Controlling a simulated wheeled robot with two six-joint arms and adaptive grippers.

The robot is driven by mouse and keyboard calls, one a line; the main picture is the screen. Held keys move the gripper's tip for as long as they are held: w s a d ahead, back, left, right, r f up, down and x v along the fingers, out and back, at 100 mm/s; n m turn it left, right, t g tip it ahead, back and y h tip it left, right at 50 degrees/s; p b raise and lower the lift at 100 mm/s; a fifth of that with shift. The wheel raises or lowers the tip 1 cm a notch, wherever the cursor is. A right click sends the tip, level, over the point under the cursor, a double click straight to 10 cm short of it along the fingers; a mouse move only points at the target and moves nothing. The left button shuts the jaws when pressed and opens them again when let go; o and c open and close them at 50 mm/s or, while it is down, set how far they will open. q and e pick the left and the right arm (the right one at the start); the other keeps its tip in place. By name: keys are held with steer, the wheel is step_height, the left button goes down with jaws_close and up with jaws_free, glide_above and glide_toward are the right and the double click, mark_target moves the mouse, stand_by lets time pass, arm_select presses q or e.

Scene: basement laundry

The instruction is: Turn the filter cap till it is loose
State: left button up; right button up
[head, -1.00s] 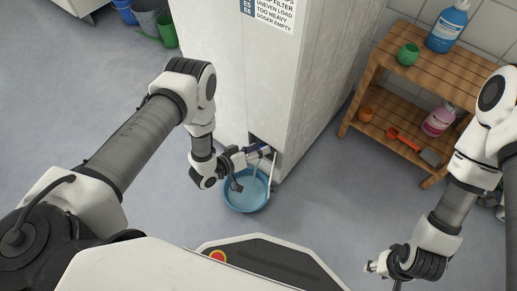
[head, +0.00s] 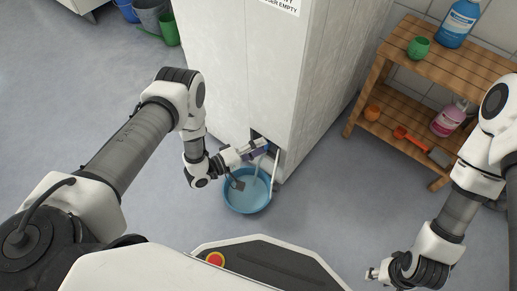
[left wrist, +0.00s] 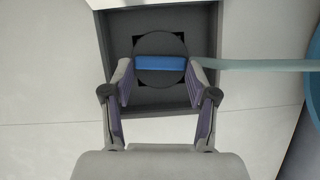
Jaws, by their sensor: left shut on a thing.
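The filter cap (left wrist: 160,45) is a dark round disc with a blue grip bar (left wrist: 160,63) across its middle, set in a dark recess (left wrist: 112,30) low in the pale machine (head: 245,70). In the left wrist view the bar lies nearly level. My left gripper (left wrist: 160,70) is shut on the bar, one finger at each end. In the head view my left gripper (head: 264,148) reaches into the recess and mostly hides the cap. My right gripper (head: 372,274) is low at the right, away from the machine; its jaw state is unclear.
A blue basin (head: 247,208) stands on the floor below the recess. A pale hose (left wrist: 260,64) runs from the recess towards it. A wooden shelf (head: 445,66) with bottles stands at the right. Buckets (head: 152,17) stand at the back left. The floor between is clear.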

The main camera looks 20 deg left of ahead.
arm_select(q)
steer(key=shift+f+n, duration=0.1)
steer(key=shift+n, duration=0.2)
stand_by(0.4)
steer(key=o, duration=0.9)
steer(key=v, duration=1.2)
steer(key=shift+f, duration=0.15)
